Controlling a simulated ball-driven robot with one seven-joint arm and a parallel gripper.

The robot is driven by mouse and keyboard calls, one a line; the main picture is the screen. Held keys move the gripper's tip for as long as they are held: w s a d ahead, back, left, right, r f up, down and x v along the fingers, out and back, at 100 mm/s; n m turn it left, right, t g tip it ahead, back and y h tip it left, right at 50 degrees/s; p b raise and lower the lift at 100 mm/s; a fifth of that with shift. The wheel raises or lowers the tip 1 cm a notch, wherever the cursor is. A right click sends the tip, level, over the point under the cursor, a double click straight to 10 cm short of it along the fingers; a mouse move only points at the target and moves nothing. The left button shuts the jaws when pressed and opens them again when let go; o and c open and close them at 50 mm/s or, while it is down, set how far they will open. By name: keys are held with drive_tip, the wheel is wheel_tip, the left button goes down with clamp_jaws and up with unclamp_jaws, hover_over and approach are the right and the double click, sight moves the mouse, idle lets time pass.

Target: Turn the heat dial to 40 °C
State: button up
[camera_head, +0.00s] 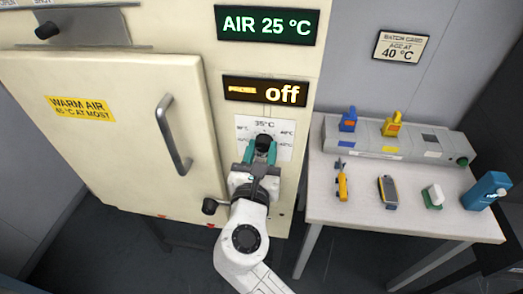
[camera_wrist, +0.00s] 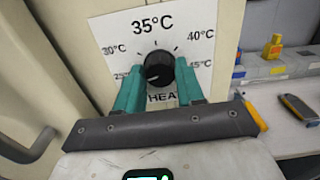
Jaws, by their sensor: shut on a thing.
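The heat dial (camera_wrist: 159,66) is a black knob on a white scale plate (camera_wrist: 196,48) marked 25 to 45 °C, with 35 °C at the top and 40 °C at upper right. A pale mark on the knob appears to point lower left, towards the 25 °C side. My gripper (camera_wrist: 158,76) has its teal fingers on both sides of the knob, shut on it. In the head view the dial (camera_head: 263,142) is partly hidden by my gripper (camera_head: 261,152). The displays read AIR 25 °C (camera_head: 266,25) and off (camera_head: 270,91).
The cabinet door (camera_head: 120,120) with its bar handle (camera_head: 174,135) is closed, left of the dial. A black knob (camera_head: 209,206) sits low near my wrist. At right, a table (camera_head: 325,205) holds a grey fixture (camera_head: 400,148) and small tools. A card (camera_head: 400,47) says 40 °C.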

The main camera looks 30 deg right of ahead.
drive_tip(key=shift+c, duration=0.9)
